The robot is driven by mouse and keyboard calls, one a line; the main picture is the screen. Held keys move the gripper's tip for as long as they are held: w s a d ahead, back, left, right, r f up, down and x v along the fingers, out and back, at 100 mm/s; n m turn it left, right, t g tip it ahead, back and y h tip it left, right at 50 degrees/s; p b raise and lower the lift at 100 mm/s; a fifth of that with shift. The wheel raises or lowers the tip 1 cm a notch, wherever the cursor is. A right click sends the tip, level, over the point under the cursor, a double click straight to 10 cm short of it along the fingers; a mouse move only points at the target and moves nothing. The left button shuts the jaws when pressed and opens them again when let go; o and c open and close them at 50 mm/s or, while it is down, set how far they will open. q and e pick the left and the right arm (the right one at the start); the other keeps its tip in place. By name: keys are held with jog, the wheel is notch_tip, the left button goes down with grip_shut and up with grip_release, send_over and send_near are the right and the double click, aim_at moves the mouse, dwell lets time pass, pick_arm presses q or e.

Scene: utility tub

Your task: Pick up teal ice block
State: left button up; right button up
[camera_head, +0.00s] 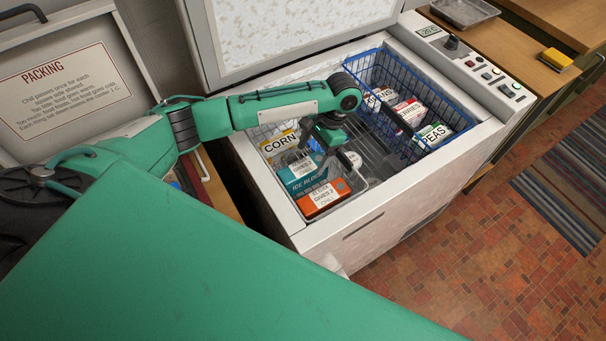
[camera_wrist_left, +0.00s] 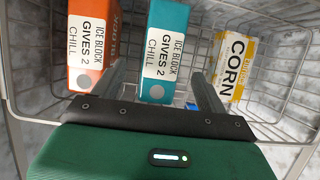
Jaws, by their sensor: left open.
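The teal ice block (camera_head: 300,184) stands in the freezer's wire basket, between an orange ice block (camera_head: 324,197) and a yellow-and-white corn box (camera_head: 279,144). In the left wrist view the teal block (camera_wrist_left: 166,52) shows its label, "ICE BLOCK GIVES 2 CHILL". My left gripper (camera_head: 328,156) reaches down into the freezer over the basket. In the wrist view its fingers (camera_wrist_left: 158,78) are open and apart, one to each side of the teal block in the picture. I cannot tell whether they touch it. My right gripper is not in view.
The orange block (camera_wrist_left: 92,45) is close by the left finger, and the corn box (camera_wrist_left: 233,65) is beyond the right one. A blue wire basket (camera_head: 383,136) with several boxes stands to the right. The raised freezer lid (camera_head: 290,35) is behind my arm.

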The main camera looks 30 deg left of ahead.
aim_at(305, 165)
pick_arm(q)
jog(key=x, duration=0.7)
jog(key=shift+s+a+f, duration=0.1)
jog(key=shift+a+f, duration=0.1)
jog(key=shift+a, duration=0.05)
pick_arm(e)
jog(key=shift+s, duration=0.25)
pick_arm(q)
jog(key=shift+c, duration=0.2)
jog(key=c, duration=1.4)
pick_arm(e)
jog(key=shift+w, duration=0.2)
pick_arm(q)
jog(key=shift+o, duration=0.2)
jog(key=shift+r, duration=0.1)
